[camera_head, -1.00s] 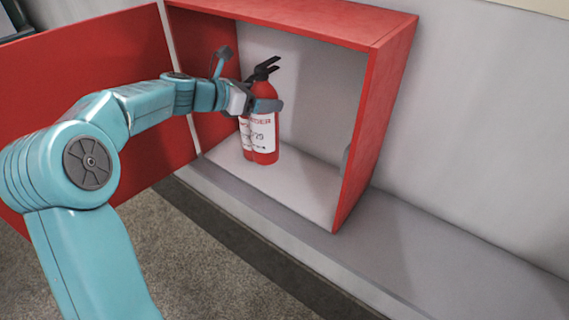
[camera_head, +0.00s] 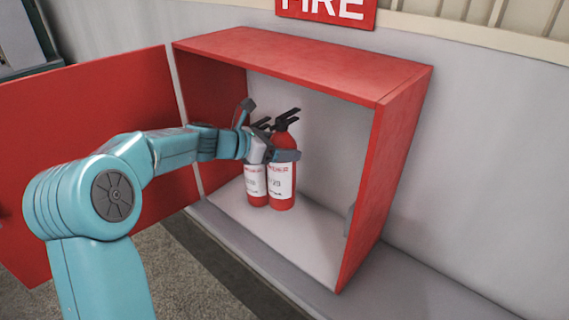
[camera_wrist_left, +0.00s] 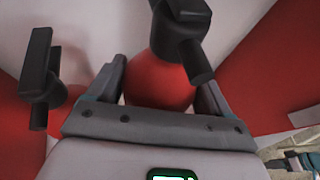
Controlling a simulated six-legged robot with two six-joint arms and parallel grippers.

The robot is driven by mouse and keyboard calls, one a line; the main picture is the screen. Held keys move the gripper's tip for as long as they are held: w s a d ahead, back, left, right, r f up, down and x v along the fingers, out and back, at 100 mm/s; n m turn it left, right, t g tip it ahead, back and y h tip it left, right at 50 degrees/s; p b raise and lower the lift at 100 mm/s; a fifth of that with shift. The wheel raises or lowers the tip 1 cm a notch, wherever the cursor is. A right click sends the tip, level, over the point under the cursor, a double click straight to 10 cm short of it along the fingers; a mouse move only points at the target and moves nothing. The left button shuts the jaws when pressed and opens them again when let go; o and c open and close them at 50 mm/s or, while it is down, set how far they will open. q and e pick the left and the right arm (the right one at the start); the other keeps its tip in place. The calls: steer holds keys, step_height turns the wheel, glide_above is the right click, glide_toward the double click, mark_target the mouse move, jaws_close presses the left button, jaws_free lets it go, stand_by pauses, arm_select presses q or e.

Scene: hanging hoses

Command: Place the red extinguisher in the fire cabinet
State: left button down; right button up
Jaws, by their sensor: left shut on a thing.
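The fire cabinet (camera_head: 403,150) is an open red box with a pale inside. Two red extinguishers with black handles and white labels are upright inside it, side by side. My left gripper (camera_head: 286,156) is shut around the right-hand extinguisher (camera_head: 284,204), just below its black top. I cannot tell whether its base touches the cabinet floor. In the left wrist view this extinguisher (camera_wrist_left: 158,82) is between the two fingers. The other extinguisher (camera_head: 257,200) is close on its left, partly behind my gripper, and shows in the left wrist view (camera_wrist_left: 68,108). My right gripper is not in view.
The cabinet's red door (camera_head: 85,130) is swung open to the left, behind my left arm. The cabinet floor (camera_head: 310,245) is bare to the right of the extinguishers. A red FIRE sign (camera_head: 326,8) is above. A grey ledge (camera_head: 420,280) runs below the cabinet.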

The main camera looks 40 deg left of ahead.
mark_target(282, 168)
arm_select(q)
step_height(282, 168, down, 6)
steer(key=shift+f+b, duration=0.15)
steer(key=shift+b, duration=0.5)
steer(key=shift+s+d, duration=0.1)
steer(key=shift+c, duration=1.5)
jaws_free()
steer(key=shift+f, duration=0.2)
steer(key=o, duration=0.3)
steer(key=shift+r, duration=0.15)
